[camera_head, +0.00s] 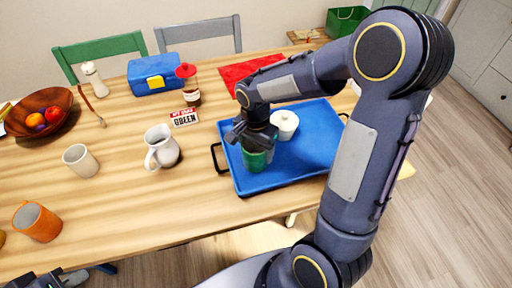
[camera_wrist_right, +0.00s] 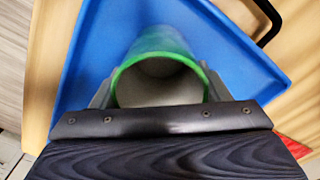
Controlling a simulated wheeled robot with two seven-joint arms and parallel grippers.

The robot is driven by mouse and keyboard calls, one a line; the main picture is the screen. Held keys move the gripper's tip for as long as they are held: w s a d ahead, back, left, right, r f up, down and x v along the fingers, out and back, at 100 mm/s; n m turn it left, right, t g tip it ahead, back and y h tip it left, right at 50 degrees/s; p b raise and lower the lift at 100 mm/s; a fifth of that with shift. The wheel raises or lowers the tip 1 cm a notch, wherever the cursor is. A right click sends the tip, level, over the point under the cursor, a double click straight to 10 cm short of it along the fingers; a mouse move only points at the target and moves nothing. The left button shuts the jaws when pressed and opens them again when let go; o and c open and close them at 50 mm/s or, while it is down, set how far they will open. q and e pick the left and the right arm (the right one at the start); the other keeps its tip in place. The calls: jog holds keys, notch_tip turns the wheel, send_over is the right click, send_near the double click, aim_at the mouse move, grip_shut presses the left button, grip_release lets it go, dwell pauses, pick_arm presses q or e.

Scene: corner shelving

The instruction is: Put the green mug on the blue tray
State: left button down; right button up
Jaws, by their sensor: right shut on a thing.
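The green mug (camera_head: 254,162) is over the left part of the blue tray (camera_head: 300,160) on the wooden table. My right gripper (camera_head: 256,146) is shut on the mug from above. In the right wrist view the mug (camera_wrist_right: 160,75) sits between the fingers, its open rim toward the camera and the blue tray (camera_wrist_right: 90,55) behind it. I cannot tell whether the mug's base touches the tray. My left gripper (camera_head: 42,280) shows only in part at the bottom left edge, away from the tray; its jaw state is unclear.
A white jug (camera_head: 161,147), a small sign (camera_head: 184,118) and a red-topped bottle (camera_head: 189,88) stand left of the tray. An orange mug (camera_head: 37,222) and a cream cup (camera_head: 80,161) are farther left.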

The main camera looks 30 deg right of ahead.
jog(key=o, duration=1.2)
jog(key=shift+c, duration=0.2)
jog(key=shift+r+p, duration=0.2)
jog(key=shift+p, duration=0.1)
notch_tip(320, 180, up, 12)
jog(key=p, duration=0.1)
jog(key=s+a+n+t+y, duration=0.2)
jog(key=s+n, duration=0.3)
jog(key=s, duration=0.3)
jog(key=s+a+n+t+y, duration=0.2)
jog(key=s+n+t, duration=0.1)
jog(key=s+n, duration=0.3)
jog(key=shift+s+r+t, duration=0.3)
jog(key=shift+s+t, duration=0.1)
jog(key=shift+s, duration=0.85)
